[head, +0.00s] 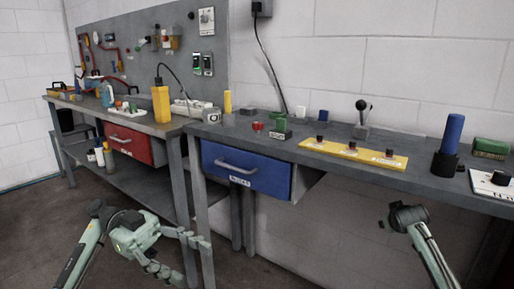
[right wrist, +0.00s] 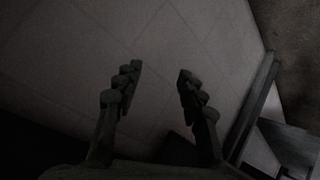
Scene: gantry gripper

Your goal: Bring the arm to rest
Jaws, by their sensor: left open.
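My left arm (head: 85,250) comes in at the lower left of the head view. My left gripper (head: 192,258) is open and empty, low in front of the workbench legs. My right arm (head: 422,240) shows at the lower right, below the bench edge; its gripper cannot be made out in the head view. In the right wrist view my right gripper (right wrist: 158,75) has its two fingers apart with nothing between them. That view is dark.
A grey bench (head: 330,162) has an open blue drawer (head: 245,170) jutting out above and near my left gripper. A second bench (head: 140,122) with a red drawer (head: 128,146) stands at the left. A yellow button panel (head: 353,153) and a blue cylinder (head: 453,133) stand on the right bench.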

